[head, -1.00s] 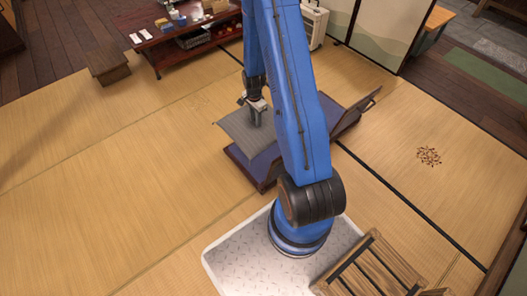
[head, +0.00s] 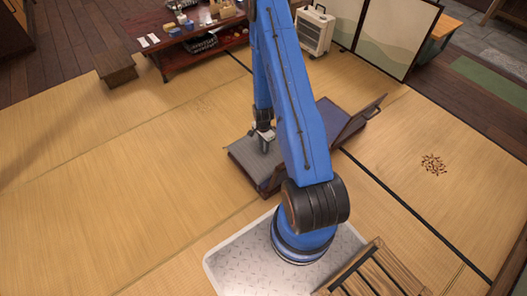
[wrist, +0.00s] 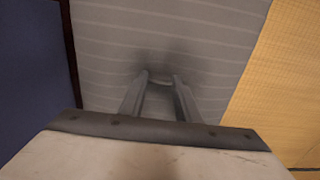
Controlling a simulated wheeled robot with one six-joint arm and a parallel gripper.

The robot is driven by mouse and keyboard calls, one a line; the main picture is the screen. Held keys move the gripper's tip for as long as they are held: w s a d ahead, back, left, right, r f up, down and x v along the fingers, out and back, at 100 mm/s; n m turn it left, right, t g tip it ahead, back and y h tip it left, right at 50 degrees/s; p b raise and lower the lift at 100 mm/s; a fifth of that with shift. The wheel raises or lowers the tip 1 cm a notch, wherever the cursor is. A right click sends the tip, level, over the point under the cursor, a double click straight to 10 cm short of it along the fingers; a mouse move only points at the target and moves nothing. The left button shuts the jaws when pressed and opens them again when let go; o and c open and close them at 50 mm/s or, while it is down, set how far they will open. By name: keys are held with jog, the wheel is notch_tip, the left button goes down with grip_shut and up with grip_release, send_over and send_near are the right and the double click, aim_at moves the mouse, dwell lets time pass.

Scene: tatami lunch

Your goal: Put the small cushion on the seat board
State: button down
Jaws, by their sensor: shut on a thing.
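The small cushion is a flat grey square with thin light stripes; it shows in the head view (head: 246,156) and fills much of the wrist view (wrist: 200,45). My gripper (head: 264,138) points down and is shut on it; its fingers also show in the wrist view (wrist: 161,82). The cushion lies level over the left end of the seat board (head: 270,184), a low dark purple-brown board with a raised backrest (head: 360,120). I cannot tell whether it rests fully on the board. My arm hides the board's middle.
Tatami surrounds the seat, with wide free room to the left. A low red-brown table (head: 190,50) with small items stands at the back, beside a wooden step (head: 116,70). A pale heater-like box (head: 314,30) stands behind. A slatted wooden piece (head: 375,272) is near my base.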

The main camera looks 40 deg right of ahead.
jog(key=shift+f, duration=2.05)
jog(key=c, duration=1.3)
grip_release()
jog(key=shift+f, duration=0.1)
jog(key=shift+c, duration=0.2)
